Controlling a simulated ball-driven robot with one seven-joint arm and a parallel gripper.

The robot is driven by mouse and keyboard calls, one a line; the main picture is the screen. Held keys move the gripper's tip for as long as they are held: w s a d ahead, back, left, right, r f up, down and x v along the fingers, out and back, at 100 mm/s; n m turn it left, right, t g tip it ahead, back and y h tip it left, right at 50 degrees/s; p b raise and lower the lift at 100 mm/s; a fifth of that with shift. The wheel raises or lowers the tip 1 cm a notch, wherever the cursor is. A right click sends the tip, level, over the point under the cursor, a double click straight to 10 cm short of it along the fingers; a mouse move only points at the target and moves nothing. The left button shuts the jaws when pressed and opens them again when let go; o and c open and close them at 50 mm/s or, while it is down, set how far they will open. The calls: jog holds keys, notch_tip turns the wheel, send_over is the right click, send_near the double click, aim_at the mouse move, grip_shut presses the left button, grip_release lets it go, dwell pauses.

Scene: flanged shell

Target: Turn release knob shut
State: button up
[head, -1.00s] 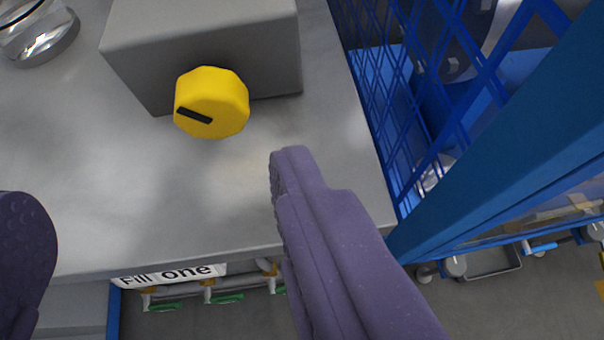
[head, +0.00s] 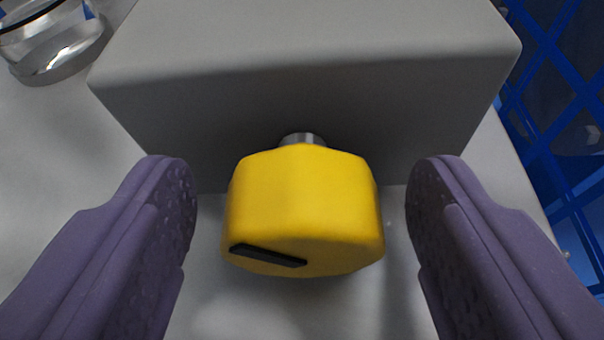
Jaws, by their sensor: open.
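The release knob (head: 304,212) is yellow and many-sided, with a black bar mark on its front face that lies nearly level, its right end slightly lower. It sits on a short metal shaft (head: 302,138) coming out of the front of a grey box (head: 310,60). My gripper (head: 302,185) is open, with one purple finger on each side of the knob. A gap shows between each finger and the knob, so neither touches it.
The grey box stands on a pale grey worktop (head: 40,180). A clear glass vessel (head: 55,50) stands at the upper left. A blue mesh crate wall (head: 560,110) rises close by on the right.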

jog(key=shift+c, duration=0.5)
jog(key=c, duration=1)
jog(key=shift+o, duration=0.2)
jog(key=shift+b, duration=0.35)
jog(key=shift+d+f+m+b, duration=0.1)
jog(key=shift+f+m+b, duration=0.1)
jog(key=shift+m+b, duration=0.4)
jog(key=shift+d+m+y+b, duration=0.1)
jog(key=shift+m+y+b, duration=0.2)
jog(key=shift+y+b, duration=0.45)
jog(key=shift+d+r+m+y+b, duration=0.1)
jog(key=shift+m+y+b, duration=0.35)
jog(key=shift+m, duration=0.55)
jog(key=shift+s+m+t+y, duration=0.1)
jog(key=shift+m+t+y, duration=0.35)
jog(key=shift+m, duration=0.35)
